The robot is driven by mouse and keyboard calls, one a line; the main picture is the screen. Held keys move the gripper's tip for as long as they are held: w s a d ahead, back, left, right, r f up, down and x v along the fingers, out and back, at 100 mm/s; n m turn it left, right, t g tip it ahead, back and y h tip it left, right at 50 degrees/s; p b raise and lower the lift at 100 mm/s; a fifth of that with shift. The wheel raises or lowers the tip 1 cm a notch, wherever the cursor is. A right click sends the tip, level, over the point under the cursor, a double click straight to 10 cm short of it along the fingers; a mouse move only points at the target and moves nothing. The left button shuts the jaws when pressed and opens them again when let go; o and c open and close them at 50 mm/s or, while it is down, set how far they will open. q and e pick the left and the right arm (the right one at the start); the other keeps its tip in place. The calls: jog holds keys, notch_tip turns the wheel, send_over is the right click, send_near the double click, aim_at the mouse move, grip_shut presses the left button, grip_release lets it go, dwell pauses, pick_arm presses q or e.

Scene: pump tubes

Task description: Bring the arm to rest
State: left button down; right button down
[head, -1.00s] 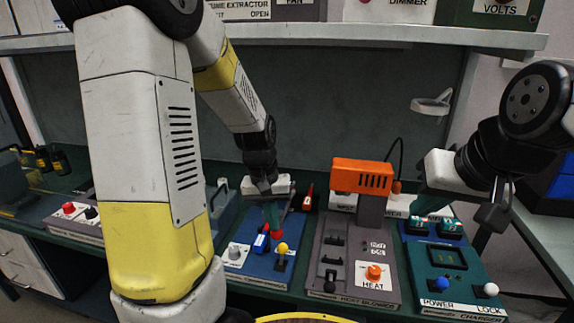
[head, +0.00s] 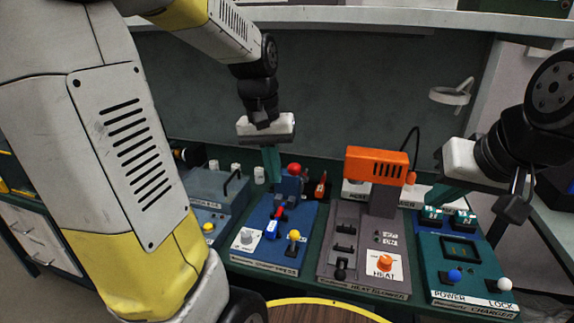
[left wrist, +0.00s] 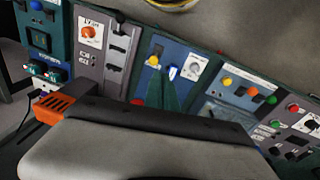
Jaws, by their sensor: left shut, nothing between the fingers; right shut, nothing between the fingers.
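My left gripper (head: 272,164) hangs with its teal fingers together and empty, above and behind the blue panel (head: 262,256). In the left wrist view its teal fingers (left wrist: 166,92) show in front of that panel. My left arm fills the left of the head view. My right gripper (head: 441,194) is shut and empty at the right, close to the back of the green charger (head: 433,256); I cannot tell whether it touches anything there.
The grey heat blower panel (head: 352,250) with an orange head (head: 376,166) stands between the two grippers. A grey-blue unit with a handle (head: 212,190) stands left of the blue panel. A shelf (head: 350,17) runs above. A yellow-rimmed round thing (head: 325,301) is at the front.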

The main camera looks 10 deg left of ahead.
pick_arm(q)
jog(key=s+d+r+t, duration=0.1)
jog(key=s+r+t, duration=0.1)
jog(key=s, duration=0.2)
jog(key=s+d+r+m+t, duration=0.1)
jog(key=s+r+t, duration=0.2)
jog(key=s, duration=0.2)
jog(key=shift+s+d+r+h, duration=0.2)
jog(key=shift+s+d+h, duration=0.05)
jog(key=shift+h, duration=0.15)
dwell(1.8)
